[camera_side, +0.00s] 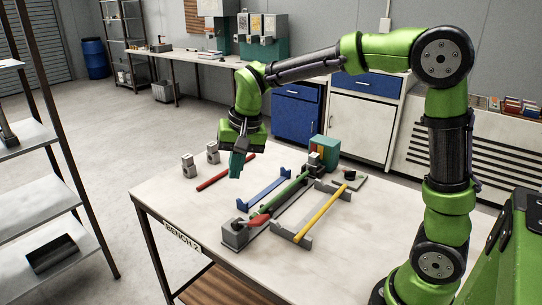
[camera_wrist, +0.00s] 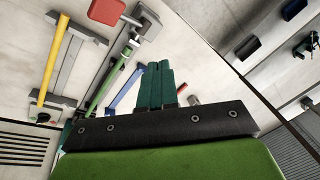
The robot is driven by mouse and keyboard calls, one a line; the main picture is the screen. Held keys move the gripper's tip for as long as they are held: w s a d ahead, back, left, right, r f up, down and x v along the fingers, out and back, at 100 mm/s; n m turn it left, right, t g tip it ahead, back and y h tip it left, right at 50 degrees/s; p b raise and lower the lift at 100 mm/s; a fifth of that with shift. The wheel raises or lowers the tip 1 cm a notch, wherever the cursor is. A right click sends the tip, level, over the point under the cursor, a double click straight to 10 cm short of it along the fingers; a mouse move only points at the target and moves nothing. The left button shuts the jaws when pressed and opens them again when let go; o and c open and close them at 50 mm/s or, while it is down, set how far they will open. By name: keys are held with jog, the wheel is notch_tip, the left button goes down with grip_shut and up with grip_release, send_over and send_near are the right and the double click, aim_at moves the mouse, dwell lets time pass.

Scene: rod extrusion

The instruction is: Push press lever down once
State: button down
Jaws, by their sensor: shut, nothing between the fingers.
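A red handle (camera_side: 260,217), which appears to be the press lever, sits at the near end of the green rod line, beside a grey block (camera_side: 234,235) with a dark top. The red handle also shows at the top of the wrist view (camera_wrist: 105,11), near the grey block (camera_wrist: 145,22). Its exact tilt is hard to tell. My gripper (camera_side: 236,165) points down above the bench, left of the blue bar and apart from the lever. Its teal fingers (camera_wrist: 154,82) are together and hold nothing.
A green rod (camera_side: 285,193) lies along the middle, with a blue bar (camera_side: 264,188) on its left and a yellow rod (camera_side: 321,212) on its right. A teal machine (camera_side: 325,150) stands at the far end. A red rod (camera_side: 225,173) and small grey blocks (camera_side: 189,165) lie left.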

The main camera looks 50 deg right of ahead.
aim_at(260, 217)
jog(key=shift+s+f, duration=0.75)
jog(key=shift+f, duration=0.45)
jog(key=shift+s+f, duration=0.8)
jog(key=shift+f, duration=0.35)
jog(key=shift+s+f, duration=0.75)
jog(key=shift+f, duration=0.45)
jog(key=shift+s+f, duration=0.1)
jog(key=shift+f, duration=0.05)
jog(key=shift+s+f, duration=0.15)
jog(key=shift+f, duration=0.1)
jog(key=shift+s+f, duration=0.5)
jog(key=shift+f, duration=0.25)
jog(key=shift+s+f, duration=0.45)
jog(key=shift+f, duration=0.3)
dwell(1.0)
jog(key=shift+w+r, duration=0.1)
dwell(0.5)
jog(key=shift+w+r, duration=0.55)
jog(key=shift+r, duration=0.35)
jog(key=shift+w+r, duration=0.55)
jog(key=shift+r, duration=0.35)
